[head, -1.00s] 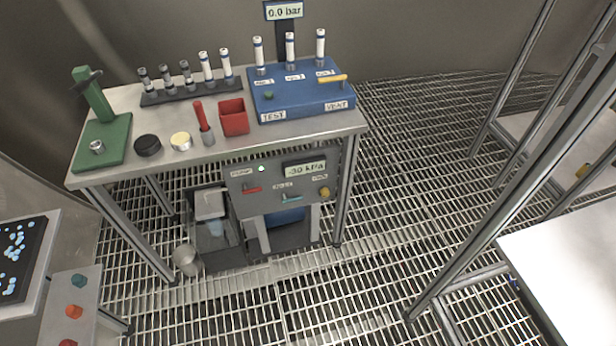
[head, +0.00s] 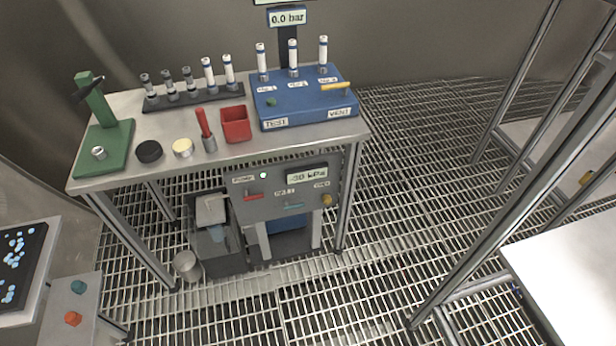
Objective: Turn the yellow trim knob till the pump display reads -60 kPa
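The yellow trim knob (head: 326,200) is at the right end of the grey pump panel (head: 262,208), under the front edge of the bench. The pump display (head: 307,176) above it reads -30 kPa. A green lamp (head: 263,175) is lit on the panel. A red lever (head: 254,196) and a teal lever (head: 293,206) are left of the knob. Neither of my grippers is in view, and nothing touches the knob.
The bench top (head: 190,122) holds a blue test block (head: 300,105), a red bin (head: 235,124), a green stand (head: 103,145) and a rack of tubes (head: 190,98). A metal can (head: 187,265) stands on the grating. A framed white table (head: 570,270) is at right.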

